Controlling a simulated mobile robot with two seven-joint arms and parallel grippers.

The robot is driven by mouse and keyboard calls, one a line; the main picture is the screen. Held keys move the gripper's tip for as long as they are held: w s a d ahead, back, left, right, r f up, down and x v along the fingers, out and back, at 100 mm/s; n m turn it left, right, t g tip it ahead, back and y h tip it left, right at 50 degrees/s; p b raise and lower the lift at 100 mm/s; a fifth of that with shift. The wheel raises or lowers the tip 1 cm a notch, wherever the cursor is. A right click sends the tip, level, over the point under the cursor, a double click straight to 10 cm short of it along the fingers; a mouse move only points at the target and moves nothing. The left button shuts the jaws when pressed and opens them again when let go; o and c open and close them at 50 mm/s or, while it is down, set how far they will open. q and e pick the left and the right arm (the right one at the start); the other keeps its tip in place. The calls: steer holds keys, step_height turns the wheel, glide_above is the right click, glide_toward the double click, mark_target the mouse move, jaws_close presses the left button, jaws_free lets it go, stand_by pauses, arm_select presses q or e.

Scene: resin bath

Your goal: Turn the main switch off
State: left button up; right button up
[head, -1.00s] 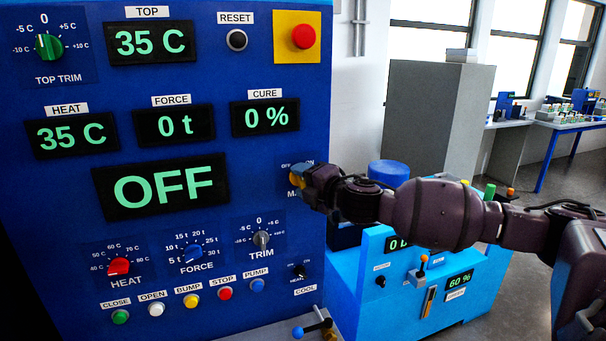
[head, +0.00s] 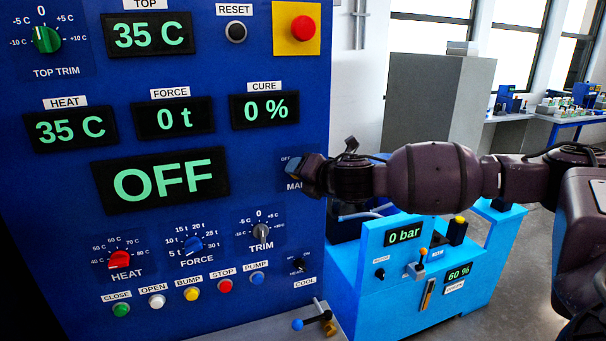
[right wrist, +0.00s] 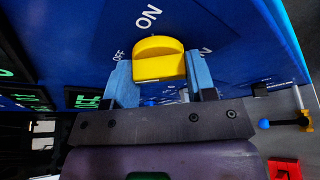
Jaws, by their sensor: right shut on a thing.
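The main switch is a yellow knob (right wrist: 158,60) on the blue panel in the right wrist view. It sits between the two blue fingers of my right gripper (right wrist: 160,78), which is shut on it. White OFF and ON marks show around the knob; where it points I cannot tell for sure. In the head view my right gripper (head: 298,172) reaches the panel's right edge at the partly covered main label and hides the knob. The large panel display (head: 160,181) reads OFF in green. My left gripper is not in view.
The blue control panel (head: 60,255) carries several dials, buttons and displays. A red emergency button (head: 304,28) on a yellow plate is above my right gripper. A light blue machine (head: 385,305) stands below my right arm. A grey cabinet (head: 430,110) stands behind.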

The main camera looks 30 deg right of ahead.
steer(key=shift+f, duration=0.15)
steer(key=o, duration=0.9)
steer(key=shift+o, duration=0.2)
steer(key=b+v, duration=0.2)
steer(key=v, duration=0.9)
steer(key=shift+w+a, duration=0.1)
